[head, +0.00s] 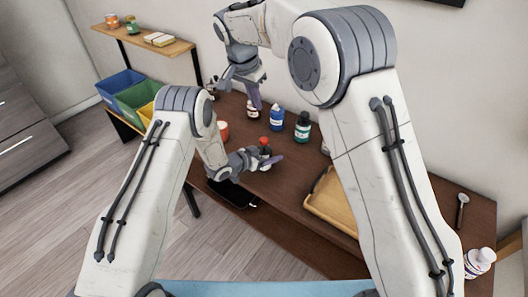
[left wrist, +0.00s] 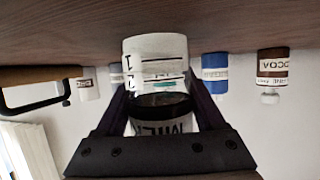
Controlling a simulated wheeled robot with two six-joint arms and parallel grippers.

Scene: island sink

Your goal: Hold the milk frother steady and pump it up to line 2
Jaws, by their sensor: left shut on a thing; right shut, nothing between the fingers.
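The milk frother is a small upright vessel with a red top (head: 264,142), standing on the brown table in the head view. In the left wrist view, which is upside down, its white body (left wrist: 157,55) carries printed lines and a teal mark, with a dark band and lettering beyond. My left gripper (head: 272,161) is shut on it, one finger at each side; the fingers partly hide it. My right gripper (head: 254,104) is shut and empty, farther back, above and close to a small bottle. The frother's top end is hidden in the wrist view.
Behind the frother stand a blue bottle (head: 277,120), a dark green bottle (head: 302,129) and a cocoa bottle (left wrist: 272,68). An orange-topped jar (head: 222,131) is left. Bins (head: 136,97) are at far left.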

